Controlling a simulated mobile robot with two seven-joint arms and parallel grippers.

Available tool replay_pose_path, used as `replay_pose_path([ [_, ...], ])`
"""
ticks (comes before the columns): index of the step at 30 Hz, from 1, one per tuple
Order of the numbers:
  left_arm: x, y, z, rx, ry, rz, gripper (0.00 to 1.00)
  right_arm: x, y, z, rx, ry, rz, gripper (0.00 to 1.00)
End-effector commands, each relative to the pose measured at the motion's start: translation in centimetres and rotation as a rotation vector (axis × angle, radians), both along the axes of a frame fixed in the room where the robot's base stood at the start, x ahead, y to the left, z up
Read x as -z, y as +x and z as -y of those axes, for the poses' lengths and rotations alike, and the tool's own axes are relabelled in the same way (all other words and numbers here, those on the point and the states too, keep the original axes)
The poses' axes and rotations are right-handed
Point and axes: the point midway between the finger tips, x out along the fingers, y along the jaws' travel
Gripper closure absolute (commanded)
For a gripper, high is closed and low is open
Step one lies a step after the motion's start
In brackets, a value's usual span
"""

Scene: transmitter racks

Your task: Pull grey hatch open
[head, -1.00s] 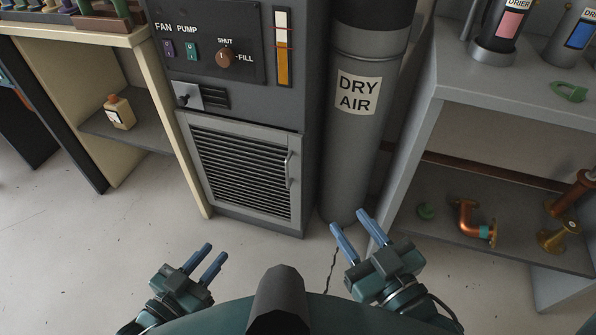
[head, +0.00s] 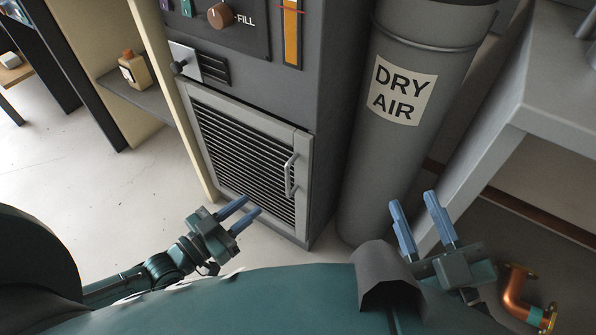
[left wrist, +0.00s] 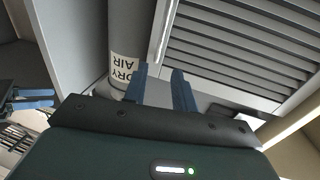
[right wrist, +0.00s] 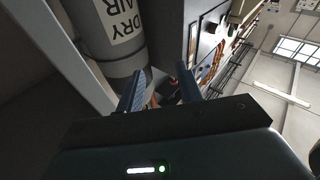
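The grey hatch (head: 248,160) is a louvred panel in a grey frame, low on the front of the dark grey cabinet, and it looks shut. Its upright bar handle (head: 290,175) is on its right side. The hatch also shows in the left wrist view (left wrist: 240,45), with the handle (left wrist: 163,30) near the top. My left gripper (head: 248,207) is open and empty, in front of the hatch's lower part and apart from the handle. My right gripper (head: 416,205) is open and empty, in front of the grey cylinder's lower right side.
The grey DRY AIR cylinder (head: 400,130) stands right of the cabinet. A grey shelf unit (head: 555,95) is at the right, with a copper elbow pipe (head: 517,290) low down. A cream shelf unit (head: 165,90) with a bottle (head: 134,70) is at the left. Floor (head: 75,180) is clear at left.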

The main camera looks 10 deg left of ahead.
Motion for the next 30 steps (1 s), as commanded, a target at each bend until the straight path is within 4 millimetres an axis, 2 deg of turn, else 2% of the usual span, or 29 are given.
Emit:
replay_pose_path([
  [5, 0.1, 2.3, 1.4, 0.001, -0.002, 0.006, 0.73, 0.3, 0.0, -0.1, -0.009, 0.02, 0.001, 0.64],
  [12, 0.1, 6.7, 4.1, 0.0, -0.004, 0.005, 0.73, 0.5, 0.0, -0.4, -0.03, 0.062, 0.003, 0.64],
  [18, 0.1, 9.5, 5.8, 0.0, -0.002, 0.002, 0.73, -0.3, 0.3, -0.4, -0.04, 0.071, 0.053, 0.64],
  [24, 0.0, 10.8, 6.6, 0.001, 0.0, 0.0, 0.73, -1.2, 0.6, -0.3, -0.042, 0.063, 0.109, 0.64],
  [30, 0.0, 10.9, 6.7, 0.001, 0.001, -0.001, 0.73, -1.7, 0.7, -0.3, -0.042, 0.064, 0.128, 0.64],
])
